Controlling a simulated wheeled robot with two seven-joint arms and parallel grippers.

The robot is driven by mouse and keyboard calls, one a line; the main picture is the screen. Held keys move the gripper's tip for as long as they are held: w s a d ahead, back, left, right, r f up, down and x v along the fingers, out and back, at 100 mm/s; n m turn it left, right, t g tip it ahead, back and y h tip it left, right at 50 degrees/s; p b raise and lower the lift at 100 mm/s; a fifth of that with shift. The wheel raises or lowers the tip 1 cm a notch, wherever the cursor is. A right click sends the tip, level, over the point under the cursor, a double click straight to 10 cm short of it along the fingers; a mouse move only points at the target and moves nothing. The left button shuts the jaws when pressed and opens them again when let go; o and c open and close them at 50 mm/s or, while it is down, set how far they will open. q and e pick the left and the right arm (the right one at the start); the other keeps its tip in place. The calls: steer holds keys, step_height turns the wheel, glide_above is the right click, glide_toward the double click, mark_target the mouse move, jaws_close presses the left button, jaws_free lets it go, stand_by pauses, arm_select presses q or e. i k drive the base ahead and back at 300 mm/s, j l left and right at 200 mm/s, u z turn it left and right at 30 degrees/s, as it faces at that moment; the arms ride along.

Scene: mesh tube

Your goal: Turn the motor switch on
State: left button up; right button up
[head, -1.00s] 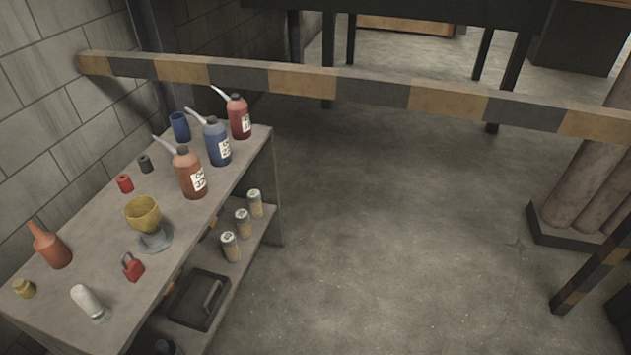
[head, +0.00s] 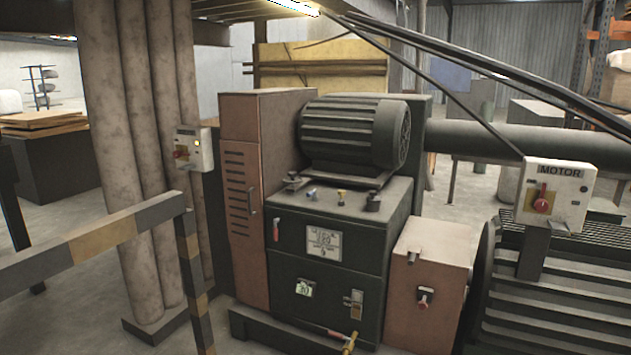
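The motor switch box (head: 553,193) is a pale box labelled MOTOR on a dark post at the right of the head view. It has a red rotary knob (head: 541,205) on a yellow plate. The knob's handle looks roughly upright, but I cannot tell from it whether the switch is on or off. Neither of my grippers is in view.
A black and yellow striped barrier (head: 95,243) crosses the lower left. Thick pipes (head: 155,180) stand behind it. A dark machine cabinet (head: 325,250) with a motor (head: 352,132) on top fills the middle. A large ribbed motor (head: 560,300) is below the switch box.

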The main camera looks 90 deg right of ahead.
mark_target(542, 205)
steer(key=z, duration=3.95)
